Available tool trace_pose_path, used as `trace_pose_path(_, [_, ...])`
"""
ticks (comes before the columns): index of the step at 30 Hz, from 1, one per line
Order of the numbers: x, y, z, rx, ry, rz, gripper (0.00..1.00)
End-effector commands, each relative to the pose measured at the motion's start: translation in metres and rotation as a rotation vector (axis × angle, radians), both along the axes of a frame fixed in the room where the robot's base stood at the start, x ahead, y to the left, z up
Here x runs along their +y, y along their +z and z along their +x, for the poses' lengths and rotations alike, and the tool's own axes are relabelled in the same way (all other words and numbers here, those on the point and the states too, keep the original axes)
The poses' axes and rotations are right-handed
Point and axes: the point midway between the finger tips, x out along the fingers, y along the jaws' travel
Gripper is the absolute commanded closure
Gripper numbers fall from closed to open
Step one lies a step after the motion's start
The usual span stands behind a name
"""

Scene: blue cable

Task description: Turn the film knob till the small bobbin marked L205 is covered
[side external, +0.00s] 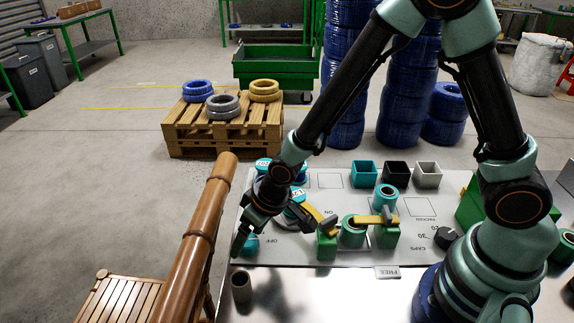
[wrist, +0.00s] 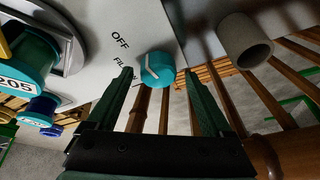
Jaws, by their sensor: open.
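The teal film knob (wrist: 157,68), with a pale pointer line, sits at the panel edge beside the printed OFF and a partly hidden "FIL" label. My gripper (wrist: 158,77) is open, with a fingertip on either side of the knob in the picture; contact cannot be told. In the side view the knob (side external: 250,245) shows under my gripper (side external: 243,234). A teal bobbin (wrist: 28,50) with a white label reading "205" is at the left of the wrist view, its label cut by the frame edge. Whether film covers it cannot be told.
A grey-brown cup (side external: 241,287) stands near the panel's front left. A wooden chair (side external: 200,230) is close on the left. Green blocks with yellow arms (side external: 327,245) and teal spools (side external: 353,232) stand right of my gripper. Square bins (side external: 396,171) line the panel's back.

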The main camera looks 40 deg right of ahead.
Motion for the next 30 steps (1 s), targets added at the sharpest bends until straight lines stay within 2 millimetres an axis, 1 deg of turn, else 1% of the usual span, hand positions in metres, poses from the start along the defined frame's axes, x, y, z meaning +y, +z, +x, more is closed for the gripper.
trace_pose_path(5, [-0.003,0.019,-0.006,-0.004,0.0,0.002,0.15])
trace_pose_path(12, [-0.008,0.051,-0.017,-0.006,0.0,0.002,0.15])
trace_pose_path(21, [-0.015,0.088,-0.032,-0.004,0.001,0.002,0.15])
trace_pose_path(25, [-0.017,0.1,-0.036,-0.002,0.001,0.001,0.15])
trace_pose_path(30, [-0.019,0.107,-0.039,0.001,0.001,-0.001,0.15])
